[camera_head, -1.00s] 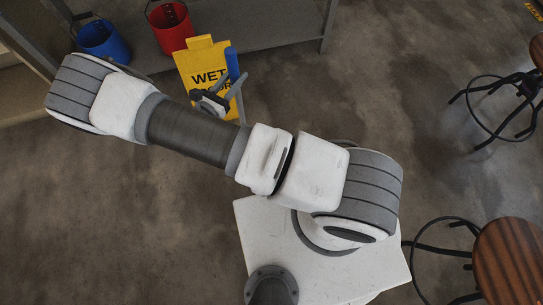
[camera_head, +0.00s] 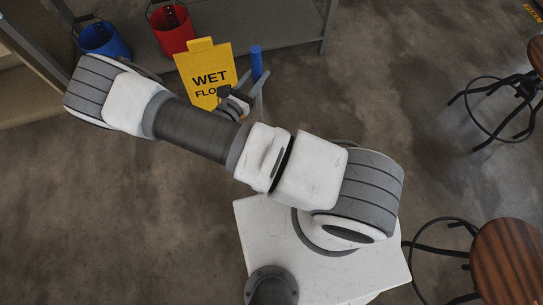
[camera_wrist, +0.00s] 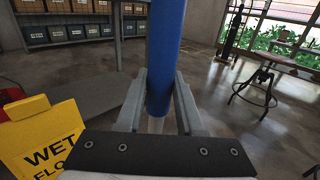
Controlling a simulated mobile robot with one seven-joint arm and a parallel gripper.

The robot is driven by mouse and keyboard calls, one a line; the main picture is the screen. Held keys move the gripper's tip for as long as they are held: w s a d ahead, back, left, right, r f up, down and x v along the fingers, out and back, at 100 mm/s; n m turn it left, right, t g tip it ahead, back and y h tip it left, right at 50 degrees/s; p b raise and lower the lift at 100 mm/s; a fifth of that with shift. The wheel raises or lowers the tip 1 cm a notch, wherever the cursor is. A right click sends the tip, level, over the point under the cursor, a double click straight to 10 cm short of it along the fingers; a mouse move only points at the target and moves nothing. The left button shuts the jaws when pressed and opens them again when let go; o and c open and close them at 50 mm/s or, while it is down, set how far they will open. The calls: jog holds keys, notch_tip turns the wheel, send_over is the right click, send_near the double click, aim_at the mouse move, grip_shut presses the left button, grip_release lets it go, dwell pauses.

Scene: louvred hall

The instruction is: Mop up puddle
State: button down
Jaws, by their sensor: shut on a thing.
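A blue pole (camera_head: 256,62), which looks like a mop handle, stands roughly upright in my gripper (camera_head: 256,90). In the wrist view the blue pole (camera_wrist: 165,60) runs between the two grey fingers of my gripper (camera_wrist: 160,95), which are shut on it. A paler length of shaft shows below the blue part. The lower end is hidden behind my gripper and arm, so I see no mop head. I cannot make out a clear puddle; the floor (camera_head: 400,80) is mottled and shiny in places.
A yellow wet floor sign (camera_head: 207,68) stands just left of my gripper. A red bucket (camera_head: 171,30) and a blue bucket (camera_head: 104,40) are on a low grey shelf (camera_head: 235,20). Stools with wooden seats (camera_head: 507,255) stand at the right. Floor between sign and stools is open.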

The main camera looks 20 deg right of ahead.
jog(key=d+p, duration=0.2)
jog(key=d, duration=1.3)
jog(key=shift+d+p, duration=0.15)
jog(key=shift+p, duration=0.25)
jog(key=shift+f, duration=0.1)
jog(key=a+f+b, duration=0.1)
jog(key=a+b, duration=0.2)
jog(key=a, duration=1.9)
jog(key=shift+b, duration=0.35)
jog(key=shift+s+a, duration=0.1)
jog(key=d+p, duration=0.2)
jog(key=d, duration=0.9)
jog(key=shift+r+p, duration=0.25)
jog(key=shift+p, duration=0.05)
